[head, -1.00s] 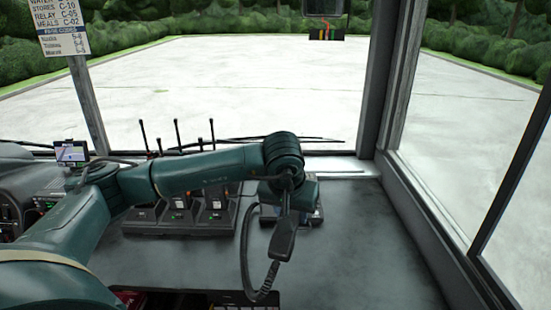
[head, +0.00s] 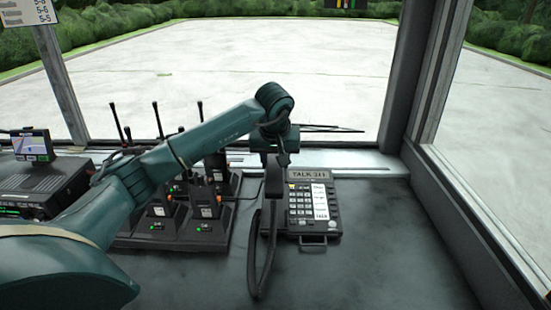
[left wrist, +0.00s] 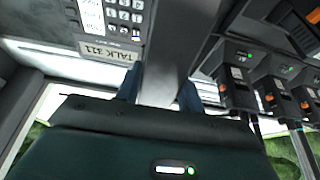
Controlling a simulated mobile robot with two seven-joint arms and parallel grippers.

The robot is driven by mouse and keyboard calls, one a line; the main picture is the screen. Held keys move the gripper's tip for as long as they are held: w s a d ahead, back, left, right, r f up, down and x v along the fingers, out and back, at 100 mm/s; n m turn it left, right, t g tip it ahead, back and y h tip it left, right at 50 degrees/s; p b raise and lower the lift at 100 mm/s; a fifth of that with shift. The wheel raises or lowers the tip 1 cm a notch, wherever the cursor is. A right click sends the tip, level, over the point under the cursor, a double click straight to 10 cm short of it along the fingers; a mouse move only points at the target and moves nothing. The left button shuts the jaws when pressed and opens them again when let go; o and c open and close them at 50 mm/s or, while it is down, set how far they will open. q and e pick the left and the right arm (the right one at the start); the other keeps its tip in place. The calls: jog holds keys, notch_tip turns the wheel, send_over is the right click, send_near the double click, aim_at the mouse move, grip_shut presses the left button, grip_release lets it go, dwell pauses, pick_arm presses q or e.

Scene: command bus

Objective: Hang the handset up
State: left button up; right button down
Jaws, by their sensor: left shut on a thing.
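My left gripper (head: 277,155) is shut on the dark handset (head: 273,182), which hangs down from it with its curled cord (head: 257,268) looping below. In the left wrist view the handset (left wrist: 183,40) runs between the two fingers (left wrist: 160,92). The phone base (head: 315,212), with a keypad, a white list and a "TALK 311" label, sits on the counter just right of the handset. The base (left wrist: 122,20) also shows at the upper left of the wrist view. I cannot tell whether the handset touches the base. My right gripper is out of view.
Several handheld radios with antennas stand in a charger (head: 190,232) left of the handset. A radio unit (head: 40,185) with a small screen (head: 32,145) is at the far left. The windscreen ledge runs behind. The counter (head: 390,235) right of the phone is clear.

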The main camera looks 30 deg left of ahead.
pick_arm(q)
jog(key=shift+s+f+b, duration=0.1)
jog(key=shift+f+b, duration=0.25)
jog(key=shift+f, duration=0.3)
notch_tip(320, 180, down, 3)
jog(key=shift+r+b, duration=0.15)
jog(key=shift+b, duration=1.05)
jog(key=shift+f+b, duration=0.8)
jog(key=shift+f, duration=0.25)
jog(key=shift+f+b, duration=0.35)
jog(key=shift+f, duration=0.5)
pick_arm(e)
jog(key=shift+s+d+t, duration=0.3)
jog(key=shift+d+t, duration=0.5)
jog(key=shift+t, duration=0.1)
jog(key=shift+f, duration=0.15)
